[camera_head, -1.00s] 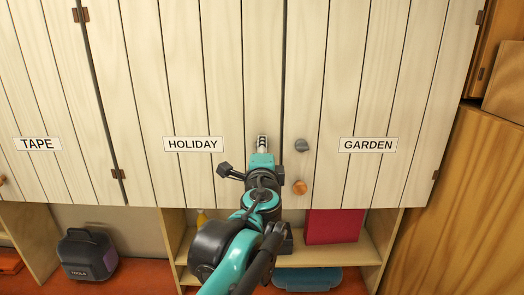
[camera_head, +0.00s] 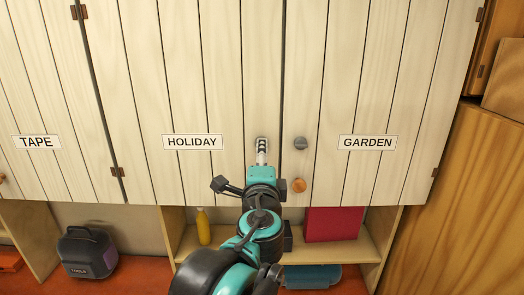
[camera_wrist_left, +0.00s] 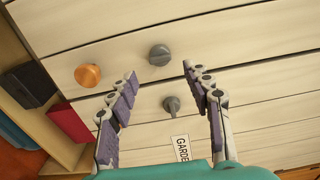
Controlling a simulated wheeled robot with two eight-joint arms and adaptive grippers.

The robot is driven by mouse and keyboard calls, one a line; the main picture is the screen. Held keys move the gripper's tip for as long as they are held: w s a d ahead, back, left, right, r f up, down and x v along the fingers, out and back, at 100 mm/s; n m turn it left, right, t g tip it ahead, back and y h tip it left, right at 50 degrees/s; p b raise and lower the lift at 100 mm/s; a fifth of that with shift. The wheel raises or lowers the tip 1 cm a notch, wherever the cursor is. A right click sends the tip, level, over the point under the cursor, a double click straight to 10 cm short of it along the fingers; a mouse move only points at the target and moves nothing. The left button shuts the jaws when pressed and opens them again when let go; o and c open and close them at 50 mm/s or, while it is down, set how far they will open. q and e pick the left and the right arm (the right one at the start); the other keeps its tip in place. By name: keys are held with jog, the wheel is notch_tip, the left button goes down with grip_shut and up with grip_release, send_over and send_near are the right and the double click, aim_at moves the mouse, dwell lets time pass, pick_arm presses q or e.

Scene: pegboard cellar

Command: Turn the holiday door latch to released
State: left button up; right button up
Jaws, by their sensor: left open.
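The holiday door (camera_head: 190,100) has its white HOLIDAY label (camera_head: 192,142) and is shut. My left gripper (camera_head: 262,147) is in front of its right edge and hides its latch in the head view. In the left wrist view, the grey holiday latch (camera_wrist_left: 160,55) is a round knob with a ridge, just beyond and between the fingertips. My left gripper is open there (camera_wrist_left: 161,76), with its fingers spread to both sides. No contact with the latch shows. My right gripper is not in view.
The garden door's grey latch (camera_wrist_left: 172,104) is close beside, also in the head view (camera_head: 301,143), above an orange knob (camera_head: 299,185). Another orange knob (camera_wrist_left: 88,75) is near the holiday latch. A yellow bottle (camera_head: 203,227) and red box (camera_head: 334,225) stand on the shelf below.

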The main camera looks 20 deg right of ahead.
pick_arm(q)
jog(key=v, duration=0.6)
jog(key=shift+w, duration=0.1)
jog(key=a+f+n+g+y+b, duration=0.25)
jog(key=a+f+n+b, duration=0.45)
jog(key=a+f, duration=0.7)
jog(key=a+f+n+g+y+b, duration=0.2)
jog(key=a+f+n+y+b, duration=0.2)
jog(key=a+f+b, duration=1)
jog(key=s+a+f+n+g+b, duration=0.1)
jog(key=s+f+n+g+b, duration=0.1)
jog(key=f, duration=1.1)
jog(key=s+a+f+n+g+h+b, duration=0.1)
jog(key=s+f+n+b, duration=0.4)
jog(key=f, duration=0.8)
jog(key=s+a+f+n+g+b, duration=0.2)
jog(key=s+f, duration=0.5)
jog(key=f, duration=0.6)
jog(key=shift+s+a+f+n+g+b, duration=0.2)
jog(key=shift+n+g+b, duration=0.4)
jog(key=shift+b, duration=0.6)
jog(key=shift+h, duration=0.25)
jog(key=shift+o, duration=0.6)
jog(key=shift+t, duration=0.25)
